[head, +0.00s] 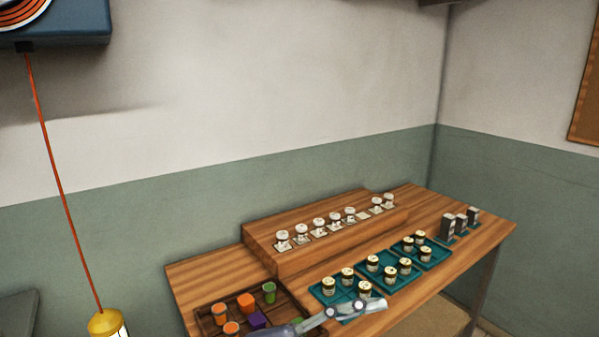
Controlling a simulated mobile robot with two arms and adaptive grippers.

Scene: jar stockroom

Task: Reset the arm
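A grey gripper (376,305), which I take to be my left one since its arm rises from the bottom edge left of it, reaches right over the front of the wooden table (425,300). It overlaps the near teal tray in the picture, close to a jar with a pale lid (365,289). I cannot tell if it touches the jar or tray. Its fingers are small and seen from the side, so whether they are open is unclear. Nothing shows clearly held in it. My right gripper is not in view.
Teal trays (317,290) hold several jars. A raised shelf (270,260) bears white-lidded jars (319,224) and one empty card spot (363,216). A dark compartment tray (205,316) holds coloured items. Grey boxes (447,227) stand right. A yellow object (105,322) hangs on a red cord.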

